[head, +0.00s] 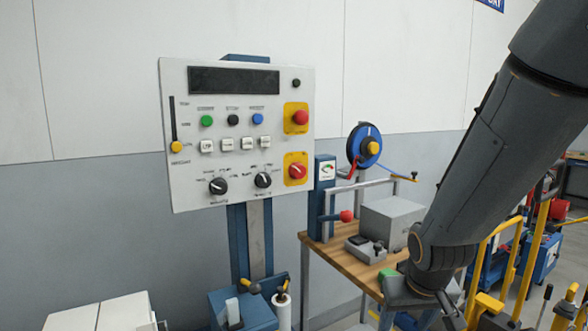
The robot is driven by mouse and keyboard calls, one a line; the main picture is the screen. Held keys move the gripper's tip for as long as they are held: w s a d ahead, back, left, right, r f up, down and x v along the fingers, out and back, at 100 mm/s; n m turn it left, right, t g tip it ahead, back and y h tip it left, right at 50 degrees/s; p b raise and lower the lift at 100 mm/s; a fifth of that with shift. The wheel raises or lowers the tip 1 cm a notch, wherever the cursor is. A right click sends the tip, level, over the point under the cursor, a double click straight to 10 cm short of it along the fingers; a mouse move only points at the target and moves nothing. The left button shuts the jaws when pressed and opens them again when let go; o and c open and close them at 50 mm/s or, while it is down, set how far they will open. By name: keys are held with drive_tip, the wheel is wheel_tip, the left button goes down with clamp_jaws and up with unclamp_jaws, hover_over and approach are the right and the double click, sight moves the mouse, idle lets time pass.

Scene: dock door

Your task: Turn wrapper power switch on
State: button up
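The wrapper's control panel (240,200) is a white, slightly tilted board on a blue column in the head view. At its lower right, a red rotary switch (297,170) with a pale bar across it sits on a yellow plate; it looks like the power switch. Its labels are too small to read. Above it is a red mushroom button (300,117) on another yellow plate. My arm comes down from the upper right, well to the right of the panel.
The panel also has two black knobs (218,186), coloured buttons (207,121), a yellow-knobbed slider (176,147) and a dark display (234,80). A wooden bench (345,262) with a strap reel (362,146) stands to the right. The space before the panel is clear.

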drive_tip(key=w+a+r+n+t+y+p, duration=0.1)
drive_tip(key=w+a+r+t, duration=0.15)
drive_tip(key=w, duration=0.35)
drive_tip(key=w+a+r+t+p, duration=0.1)
drive_tip(key=w+r+t, duration=0.1)
drive_tip(key=w+r, duration=0.35)
drive_tip(key=n+t+y+p, duration=0.5)
drive_tip(key=t+y, duration=0.1)
drive_tip(key=y, duration=0.3)
approach(301, 172)
drive_tip(key=x, duration=0.2)
drive_tip(key=shift+p+x, duration=1)
drive_tip(key=shift+x, duration=2.45)
drive_tip(key=c, duration=1.1)
drive_tip(key=shift+o, duration=0.2)
